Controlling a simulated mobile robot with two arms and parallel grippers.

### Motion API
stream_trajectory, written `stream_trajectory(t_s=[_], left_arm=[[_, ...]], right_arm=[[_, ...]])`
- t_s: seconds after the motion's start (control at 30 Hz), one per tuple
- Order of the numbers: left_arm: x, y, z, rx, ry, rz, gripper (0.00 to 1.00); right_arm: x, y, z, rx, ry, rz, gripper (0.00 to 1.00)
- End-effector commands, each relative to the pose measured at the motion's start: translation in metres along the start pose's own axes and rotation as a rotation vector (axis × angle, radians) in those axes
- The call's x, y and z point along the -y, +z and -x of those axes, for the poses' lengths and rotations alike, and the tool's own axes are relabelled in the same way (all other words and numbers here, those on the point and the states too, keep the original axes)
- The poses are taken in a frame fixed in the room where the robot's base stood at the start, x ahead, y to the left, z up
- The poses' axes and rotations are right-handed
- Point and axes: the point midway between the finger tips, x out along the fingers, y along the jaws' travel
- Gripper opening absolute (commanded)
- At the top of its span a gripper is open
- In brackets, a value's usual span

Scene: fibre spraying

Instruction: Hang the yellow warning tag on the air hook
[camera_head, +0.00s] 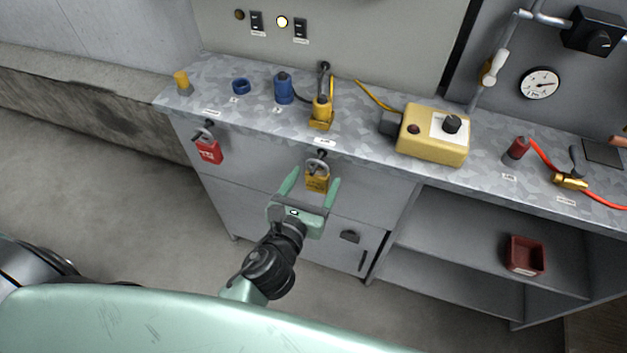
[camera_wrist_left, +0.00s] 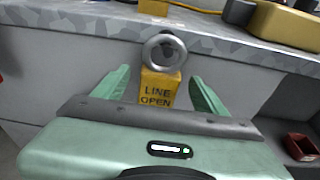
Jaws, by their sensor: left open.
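The yellow warning tag (camera_head: 317,184), with a grey ring at its top, hangs from a dark hook on the front of the counter. In the left wrist view the tag (camera_wrist_left: 158,93) reads "LINE OPEN". My left gripper (camera_head: 315,176) is open, with one green finger on each side of the tag; in the wrist view the fingers (camera_wrist_left: 160,75) also stand apart from it. I cannot tell how deep the tag sits between them. I cannot make out which hook is the air hook. My right gripper is not in view.
A red tag (camera_head: 208,150) hangs on the counter front to the left. The counter top (camera_head: 235,105) bears a blue connector (camera_head: 283,88), a yellow connector (camera_head: 321,112), a yellow box (camera_head: 433,134) and a red hose (camera_head: 545,158). A red bin (camera_head: 525,255) sits on the open shelf.

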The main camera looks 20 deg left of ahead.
Motion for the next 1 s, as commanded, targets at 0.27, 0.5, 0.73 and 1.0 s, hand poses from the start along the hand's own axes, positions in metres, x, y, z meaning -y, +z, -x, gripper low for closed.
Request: stream_trajectory(t_s=[0.27, 0.5, 0.73, 1.0], left_arm=[[0.000, -0.002, 0.029, -0.003, -0.001, 0.000, 0.72], [0.000, -0.002, 0.067, -0.002, -0.001, -0.001, 0.72], [0.000, 0.000, 0.078, 0.001, 0.000, 0.000, 0.72], [0.001, -0.045, 0.068, -0.085, -0.003, 0.127, 0.72]], right_arm=[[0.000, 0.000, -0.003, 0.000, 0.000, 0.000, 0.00], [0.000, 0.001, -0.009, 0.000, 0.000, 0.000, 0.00], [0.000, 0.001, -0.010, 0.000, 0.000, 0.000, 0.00], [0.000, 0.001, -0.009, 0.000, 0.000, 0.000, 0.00]])
